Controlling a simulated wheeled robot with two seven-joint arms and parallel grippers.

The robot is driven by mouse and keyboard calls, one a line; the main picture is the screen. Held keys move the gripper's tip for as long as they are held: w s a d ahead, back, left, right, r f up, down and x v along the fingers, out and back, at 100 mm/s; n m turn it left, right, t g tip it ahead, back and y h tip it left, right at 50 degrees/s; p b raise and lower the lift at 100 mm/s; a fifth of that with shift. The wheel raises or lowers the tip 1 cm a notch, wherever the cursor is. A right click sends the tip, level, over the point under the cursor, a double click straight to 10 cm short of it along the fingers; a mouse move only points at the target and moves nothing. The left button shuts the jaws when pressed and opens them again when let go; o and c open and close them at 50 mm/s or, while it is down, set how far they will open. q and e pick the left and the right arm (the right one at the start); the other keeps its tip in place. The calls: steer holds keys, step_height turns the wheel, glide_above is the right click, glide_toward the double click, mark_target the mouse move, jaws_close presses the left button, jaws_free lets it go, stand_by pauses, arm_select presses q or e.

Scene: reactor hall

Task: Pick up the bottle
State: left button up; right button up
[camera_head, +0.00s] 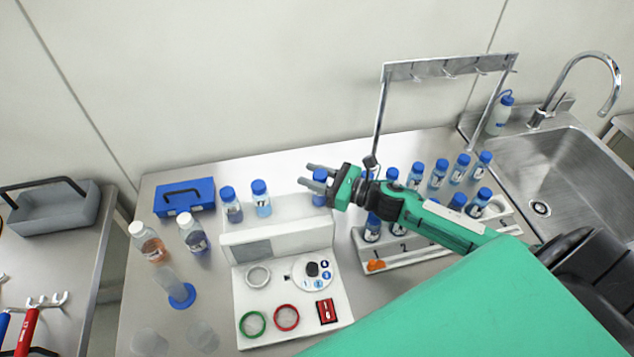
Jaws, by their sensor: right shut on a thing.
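My right gripper (312,177) reaches in from the right on a green arm and is shut on a blue-capped bottle (319,198) at the right end of the white bench device (277,242). The fingers are around the bottle near its cap and hide part of it. I cannot tell whether its base touches the device. Two more blue-capped bottles stand on the device to the left, a dark one (231,208) and a light blue one (262,202). My left gripper is not in view.
A numbered rack (405,252) with several blue-capped bottles lies under and behind my right arm. A metal hook stand (450,66) rises behind it. Left are a blue box (184,197), two white-capped bottles (148,243) (192,235) and clear glassware (175,287). A sink (575,170) is far right.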

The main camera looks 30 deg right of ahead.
steer(key=shift+r, duration=0.1)
steer(key=shift+r, duration=0.5)
step_height(320, 180, up, 19)
steer(key=b, duration=0.1)
steer(key=shift+b, duration=0.4)
steer(key=shift+f, duration=0.1)
steer(key=shift+o, duration=0.8)
steer(key=shift+c, duration=0.8)
